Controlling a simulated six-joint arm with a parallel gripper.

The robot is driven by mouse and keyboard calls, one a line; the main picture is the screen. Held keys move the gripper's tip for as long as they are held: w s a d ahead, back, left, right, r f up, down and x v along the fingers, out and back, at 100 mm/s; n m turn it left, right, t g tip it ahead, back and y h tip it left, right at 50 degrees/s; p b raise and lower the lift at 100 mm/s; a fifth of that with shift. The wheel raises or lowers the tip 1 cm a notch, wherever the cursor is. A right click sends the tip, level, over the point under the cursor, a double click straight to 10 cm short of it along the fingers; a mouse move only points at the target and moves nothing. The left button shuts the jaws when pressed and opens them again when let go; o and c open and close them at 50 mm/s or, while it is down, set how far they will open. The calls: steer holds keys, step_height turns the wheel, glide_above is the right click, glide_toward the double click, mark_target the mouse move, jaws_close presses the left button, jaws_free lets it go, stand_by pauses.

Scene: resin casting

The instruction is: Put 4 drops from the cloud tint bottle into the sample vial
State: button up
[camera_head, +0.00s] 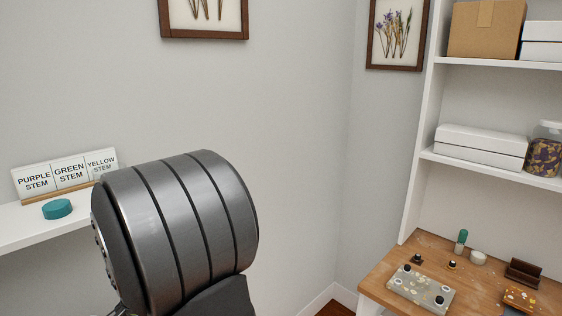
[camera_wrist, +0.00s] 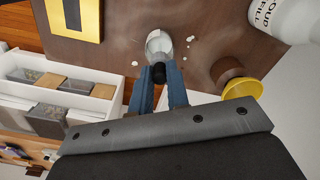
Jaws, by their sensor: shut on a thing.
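In the wrist view, the blue fingers of my gripper (camera_wrist: 160,88) are shut on a small black-topped piece (camera_wrist: 158,73). A clear and whitish glass-like part (camera_wrist: 159,44) shows just beyond the black top; I cannot tell whether it belongs to the held piece or is a separate vessel below it. A white bottle (camera_wrist: 285,16) at the top right is cut off by the frame; its visible lettering reads "OUD" and "FILL". I cannot pick out the sample vial with certainty. The head view does not show my gripper; my arm's dark grey link fills its lower middle.
A brown surface (camera_wrist: 125,50) carries white spots around the glass part. A brown round piece with a yellow rim (camera_wrist: 243,88) stands at right. A yellow-framed pad (camera_wrist: 88,33) and a white compartment tray (camera_wrist: 96,103) lie left. The head view shows a wooden bench (camera_head: 383,268) with small items.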

steer(key=shift+r, duration=0.2)
stand_by(0.3)
steer(key=shift+r, duration=0.4)
steer(key=shift+r, duration=4.1)
steer(key=s+a+r, duration=0.2)
steer(key=s+a, duration=0.6)
steer(key=a, duration=0.1)
steer(key=shift+r, duration=0.15)
steer(key=shift+d, duration=0.1)
steer(key=shift+f, duration=1.9)
